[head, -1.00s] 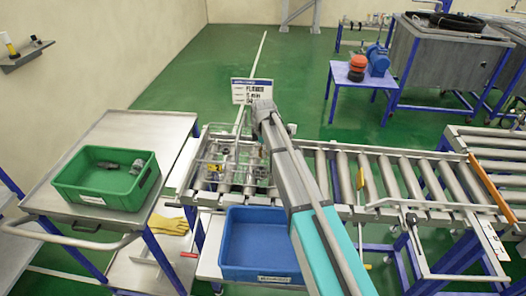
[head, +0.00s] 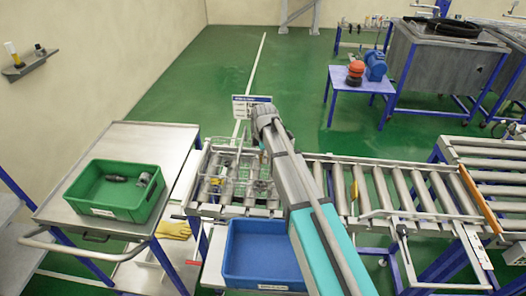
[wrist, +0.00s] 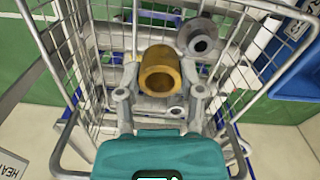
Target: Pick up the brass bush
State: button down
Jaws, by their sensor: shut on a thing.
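The brass bush (wrist: 160,62) is a short, hollow gold-coloured cylinder in the wrist view, its open end facing the camera. My gripper (wrist: 160,94) is shut on it, with a finger on either side. The wire basket (wrist: 262,40) surrounds the gripper and bush in the wrist view. In the head view the basket (head: 218,160) stands on the roller conveyor. My arm hides the bush and fingers there.
A grey flanged part (wrist: 199,38) lies in the basket right beside the bush. A green crate (head: 122,212) with grey parts stands on the trolley (head: 160,142) at left. An empty blue crate (head: 262,255) sits below the conveyor (head: 377,190). A sign (head: 243,101) stands behind.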

jog(key=s+d+r+p, duration=0.1)
jog(key=s+r+p, duration=0.2)
jog(key=s, duration=0.6)
jog(key=shift+s+d+r+p, duration=0.25)
jog(key=shift+d+r+p, duration=0.1)
jog(key=shift+r, duration=0.5)
jog(key=shift+f, duration=0.1)
